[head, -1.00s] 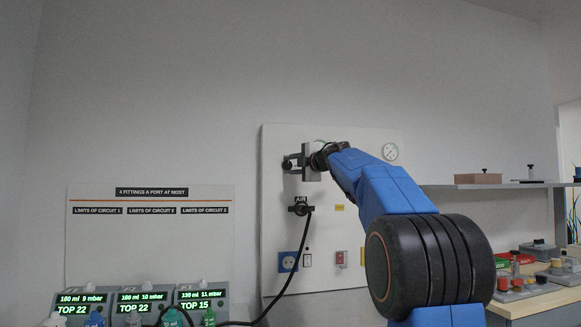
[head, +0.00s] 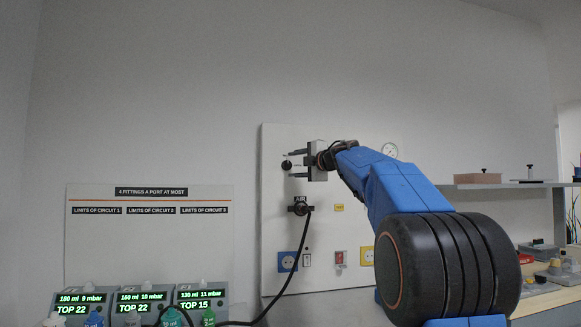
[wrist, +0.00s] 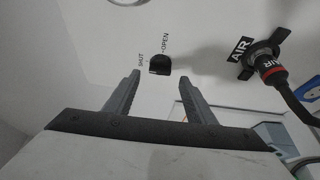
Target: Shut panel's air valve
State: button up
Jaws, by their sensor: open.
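The black air valve knob (head: 287,165) sits high on the left of the white panel (head: 340,230). In the wrist view the knob (wrist: 159,66) lies between the words SHUT and OPEN; I cannot tell for sure which word it points at. My gripper (head: 293,164) is open and empty, with one finger above and one below the knob's level in the head view. In the wrist view my gripper (wrist: 160,76) has its fingertips either side of the knob, which appears just beyond them. I see no finger touching it.
Below the knob, the AIR outlet (head: 300,208) has a plug with a black hose (head: 300,250) hanging from it. A round gauge (head: 390,150) is at the panel's upper right. A shelf (head: 500,185) and cluttered bench are at right.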

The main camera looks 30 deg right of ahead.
jog(key=s+d, duration=0.1)
jog(key=s, duration=1.3)
jog(key=shift+d, duration=0.25)
jog(key=s+a+f+m+g, duration=0.4)
jog(key=s+f, duration=0.7)
jog(key=f, duration=0.8)
jog(key=s+a+f+m+g+h, duration=0.1)
jog(key=s+a+f+m+g, duration=0.3)
jog(key=s+a+f+m, duration=0.5)
jog(key=s+a+f+m+g, duration=0.5)
jog(key=s+a+f, duration=0.6)
jog(key=f, duration=1.8)
jog(key=s+m, duration=0.1)
jog(key=s, duration=0.3)
jog(key=shift+s+a+f+h, duration=0.15)
jog(key=shift+a+h, duration=0.15)
jog(key=shift+h, duration=0.1)
